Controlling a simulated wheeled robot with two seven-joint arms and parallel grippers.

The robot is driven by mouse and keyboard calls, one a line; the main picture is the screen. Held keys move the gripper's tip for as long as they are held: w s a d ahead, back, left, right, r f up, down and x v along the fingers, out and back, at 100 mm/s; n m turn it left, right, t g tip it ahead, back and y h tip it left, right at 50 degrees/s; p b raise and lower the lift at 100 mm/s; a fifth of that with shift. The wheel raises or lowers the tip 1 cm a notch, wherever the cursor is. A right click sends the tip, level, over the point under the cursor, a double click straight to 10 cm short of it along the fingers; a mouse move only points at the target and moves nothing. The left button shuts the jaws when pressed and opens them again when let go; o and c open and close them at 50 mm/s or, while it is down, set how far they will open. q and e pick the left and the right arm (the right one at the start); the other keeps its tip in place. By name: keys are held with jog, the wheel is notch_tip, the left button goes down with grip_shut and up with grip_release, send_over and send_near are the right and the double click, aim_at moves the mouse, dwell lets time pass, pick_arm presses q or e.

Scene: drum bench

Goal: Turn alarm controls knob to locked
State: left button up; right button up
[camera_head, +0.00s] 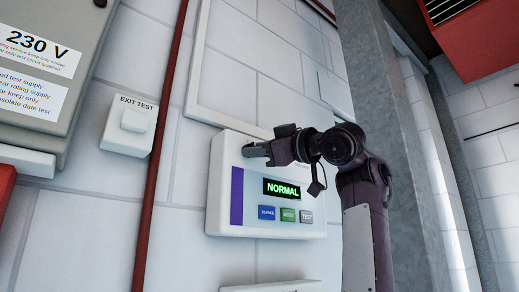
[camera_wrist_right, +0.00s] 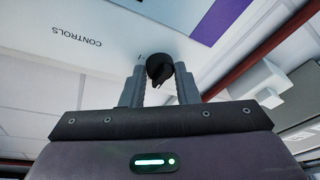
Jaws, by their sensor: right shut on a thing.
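The white alarm controls panel (camera_head: 288,224) is on the wall in the head view, with a purple stripe and a green "NORMAL" display (camera_head: 282,190). My right gripper (camera_head: 252,150) reaches the panel's upper left part and hides the knob there. In the right wrist view the black knob (camera_wrist_right: 160,68) sits between the two fingertips of my right gripper (camera_wrist_right: 160,82), which is shut on it. The word "CONTROLS" shows upside down beside it. Which position the knob points to cannot be told. My left gripper is not in view.
Blue, green and grey buttons (camera_head: 288,215) sit under the display. An "EXIT TEST" box (camera_head: 128,126) and a red pipe (camera_head: 160,150) are to the left. A grey cabinet marked 230 V (camera_head: 85,85) is further left. A grey column (camera_head: 375,70) stands to the right.

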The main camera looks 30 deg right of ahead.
jog(key=o, duration=0.6)
jog(key=shift+r, duration=0.15)
jog(key=shift+o, duration=0.5)
jog(key=b+v, duration=0.5)
jog(key=v, duration=0.2)
jog(key=shift+s+f, duration=0.2)
jog(key=shift+s, duration=0.1)
jog(key=shift+d, duration=0.1)
